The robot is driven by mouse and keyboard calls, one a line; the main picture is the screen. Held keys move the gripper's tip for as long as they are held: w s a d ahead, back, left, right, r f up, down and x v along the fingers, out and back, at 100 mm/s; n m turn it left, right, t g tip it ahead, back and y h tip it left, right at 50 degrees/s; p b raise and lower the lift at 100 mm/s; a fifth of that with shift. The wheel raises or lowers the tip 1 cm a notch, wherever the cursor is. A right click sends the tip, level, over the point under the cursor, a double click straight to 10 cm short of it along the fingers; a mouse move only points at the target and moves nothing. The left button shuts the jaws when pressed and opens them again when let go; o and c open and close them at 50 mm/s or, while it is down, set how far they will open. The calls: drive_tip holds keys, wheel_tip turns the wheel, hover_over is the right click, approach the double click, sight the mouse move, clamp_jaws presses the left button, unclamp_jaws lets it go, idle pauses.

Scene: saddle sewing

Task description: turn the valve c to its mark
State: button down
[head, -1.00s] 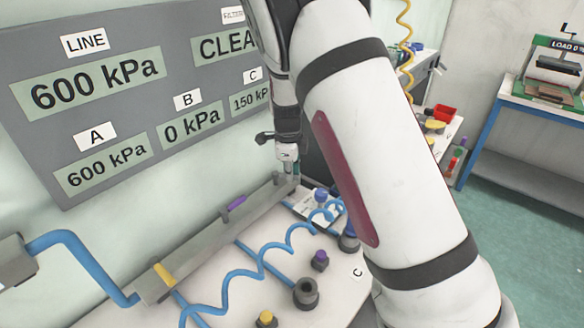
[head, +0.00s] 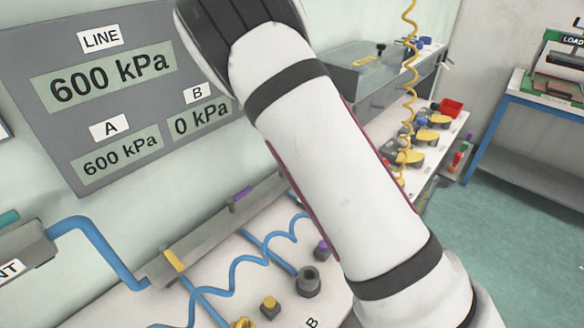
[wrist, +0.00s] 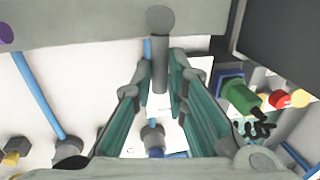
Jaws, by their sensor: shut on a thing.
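In the wrist view, valve c shows as a grey round pivot with a grey bar handle (wrist: 160,64) on the manifold (wrist: 75,25). My gripper (wrist: 161,70) has its green-padded fingers on both sides of this handle and is shut on it. The handle points from the manifold toward my palm in that view. I cannot make out its mark. In the head view my arm hides the gripper, valve c and the C readout. The purple valve handle (head: 241,194) and the yellow one (head: 173,260) sit farther left on the manifold (head: 215,228).
The panel (head: 60,120) shows LINE 600, A 600 and B 0 kPa. Coiled blue hoses (head: 235,276) and grey fittings (head: 309,282) stand on the bench. In the wrist view a green and blue part (wrist: 238,92) and a dark box (wrist: 285,35) lie close right of my fingers.

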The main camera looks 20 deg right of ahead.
drive_tip(key=c, duration=1.6)
unclamp_jaws()
drive_tip(key=shift+r, duration=0.1)
drive_tip(key=shift+s+a+r, duration=0.2)
drive_tip(key=shift+a+r, duration=0.15)
drive_tip(key=shift+r, duration=1.6)
drive_tip(key=shift+s+a+r, duration=0.25)
drive_tip(key=shift+a+r, duration=0.05)
drive_tip(key=shift+r, duration=1.6)
drive_tip(key=shift+s+a+r, duration=0.2)
drive_tip(key=shift+a+r, duration=0.15)
drive_tip(key=shift+r, duration=1.6)
